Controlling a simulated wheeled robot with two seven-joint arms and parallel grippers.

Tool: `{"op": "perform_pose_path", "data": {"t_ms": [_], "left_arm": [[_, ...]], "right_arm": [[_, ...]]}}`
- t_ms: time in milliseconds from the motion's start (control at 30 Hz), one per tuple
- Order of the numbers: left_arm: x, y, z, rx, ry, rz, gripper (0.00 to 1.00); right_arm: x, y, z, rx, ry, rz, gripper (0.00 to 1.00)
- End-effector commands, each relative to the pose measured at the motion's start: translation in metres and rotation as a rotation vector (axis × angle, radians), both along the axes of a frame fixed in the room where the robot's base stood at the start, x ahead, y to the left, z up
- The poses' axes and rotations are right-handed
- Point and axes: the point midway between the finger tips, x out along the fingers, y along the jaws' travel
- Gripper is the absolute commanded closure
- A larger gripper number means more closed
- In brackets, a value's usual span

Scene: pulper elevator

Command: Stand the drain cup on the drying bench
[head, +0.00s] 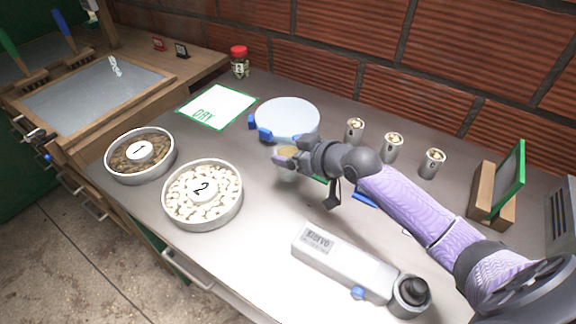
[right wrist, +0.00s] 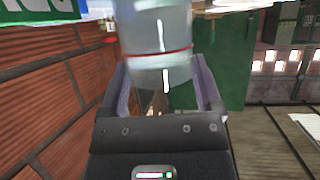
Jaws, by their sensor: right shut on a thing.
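My right gripper (head: 285,161) reaches in from the right and is shut on a clear cup (head: 287,150), which I take to be the drain cup. In the head view the fingers hide much of it; whether it touches the bench top is unclear. In the right wrist view the clear cup (right wrist: 158,45), with a thin red line around it, stands between the two fingers (right wrist: 165,80). A white mat (head: 216,106) with a green border, marked DRY, lies on the metal bench (head: 270,235) left of the gripper. My left gripper is not in view.
A round white-topped thing (head: 287,117) with blue parts sits just behind the gripper. Bowls 1 (head: 140,172) and 2 (head: 202,210) stand at left. A red-lidded jar (head: 239,62), three metal cups (head: 392,148) and a grey device (head: 340,262) are also on the bench.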

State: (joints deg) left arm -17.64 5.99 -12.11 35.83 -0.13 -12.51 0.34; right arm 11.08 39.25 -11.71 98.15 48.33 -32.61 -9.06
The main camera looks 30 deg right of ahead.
Motion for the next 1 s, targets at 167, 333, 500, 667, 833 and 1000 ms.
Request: {"op": "perform_pose_path", "data": {"t_ms": [167,333,500,667,833,1000], "left_arm": [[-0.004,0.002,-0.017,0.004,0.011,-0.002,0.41],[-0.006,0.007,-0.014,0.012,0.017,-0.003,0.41],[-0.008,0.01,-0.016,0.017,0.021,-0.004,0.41],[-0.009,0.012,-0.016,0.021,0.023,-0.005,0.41],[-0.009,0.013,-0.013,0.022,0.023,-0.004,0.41],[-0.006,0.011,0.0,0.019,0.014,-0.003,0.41]], "right_arm": [[0.0,0.0,-0.036,0.002,0.004,0.0,0.77],[0.0,0.0,-0.032,0.0,0.0,0.001,0.77],[0.0,0.0,-0.035,0.0,0.001,0.001,0.13],[0.0,0.0,-0.034,0.0,0.0,0.001,0.0],[0.0,0.0,-0.031,0.001,-0.001,0.001,0.0],[-0.023,-0.008,-0.017,-0.003,0.001,0.001,0.0]]}}
